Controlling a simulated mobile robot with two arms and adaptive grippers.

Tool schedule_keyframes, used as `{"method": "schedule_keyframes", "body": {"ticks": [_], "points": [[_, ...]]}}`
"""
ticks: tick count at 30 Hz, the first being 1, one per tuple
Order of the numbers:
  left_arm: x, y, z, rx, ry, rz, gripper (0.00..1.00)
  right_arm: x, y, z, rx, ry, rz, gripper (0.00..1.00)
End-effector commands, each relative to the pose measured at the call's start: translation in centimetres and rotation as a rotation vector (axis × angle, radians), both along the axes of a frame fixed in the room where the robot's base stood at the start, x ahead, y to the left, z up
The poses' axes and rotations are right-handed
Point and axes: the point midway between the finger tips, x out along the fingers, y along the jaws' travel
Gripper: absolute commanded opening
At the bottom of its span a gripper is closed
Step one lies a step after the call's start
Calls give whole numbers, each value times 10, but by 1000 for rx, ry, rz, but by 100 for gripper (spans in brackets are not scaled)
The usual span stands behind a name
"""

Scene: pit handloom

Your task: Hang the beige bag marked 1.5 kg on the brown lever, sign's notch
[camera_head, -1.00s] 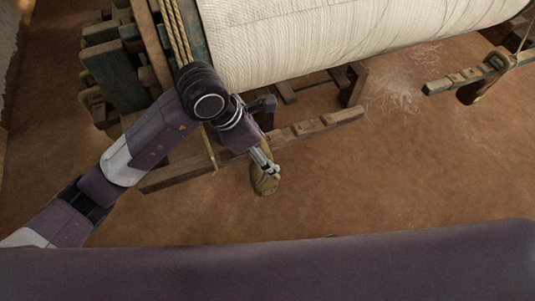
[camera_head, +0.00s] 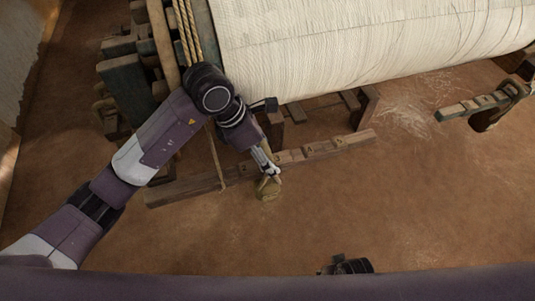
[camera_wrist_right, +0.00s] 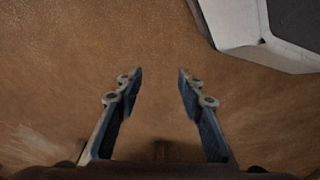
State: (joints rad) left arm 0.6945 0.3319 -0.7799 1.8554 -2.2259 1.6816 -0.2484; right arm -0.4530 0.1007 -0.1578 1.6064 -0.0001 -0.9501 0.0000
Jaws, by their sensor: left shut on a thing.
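The brown lever (camera_head: 190,187) runs from lower left to upper right beneath the cloth roll, with several notches along its top. My left gripper (camera_head: 268,175) is shut on the top of a beige-olive bag (camera_head: 267,192) at the lever's near side. The bag's lower part shows below the fingers; no weight mark can be read. The gripper hides part of the lever, and I cannot tell if the bag touches it. In the right wrist view, my right gripper (camera_wrist_right: 160,78) is open and empty above the brown floor.
A white cloth roll (camera_head: 370,40) fills the top. A greenish lever (camera_head: 460,110) with a dark brown bag (camera_head: 484,122) is at the right. Wooden loom posts (camera_head: 128,80) and a hanging cord (camera_head: 215,155) are at the left.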

Motion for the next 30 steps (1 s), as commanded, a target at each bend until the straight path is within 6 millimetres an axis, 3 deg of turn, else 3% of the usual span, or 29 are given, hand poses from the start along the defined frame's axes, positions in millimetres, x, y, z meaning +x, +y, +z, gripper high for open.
{"method": "schedule_keyframes", "body": {"ticks": [15, 30], "points": [[2, -1, -8, -7, -9, 1, 11, 21, 2, 33, 2, -31, -3, 35], [2, -1, -16, -7, -9, 1, 11, 24, 2, 57, 3, -38, -6, 35]]}}
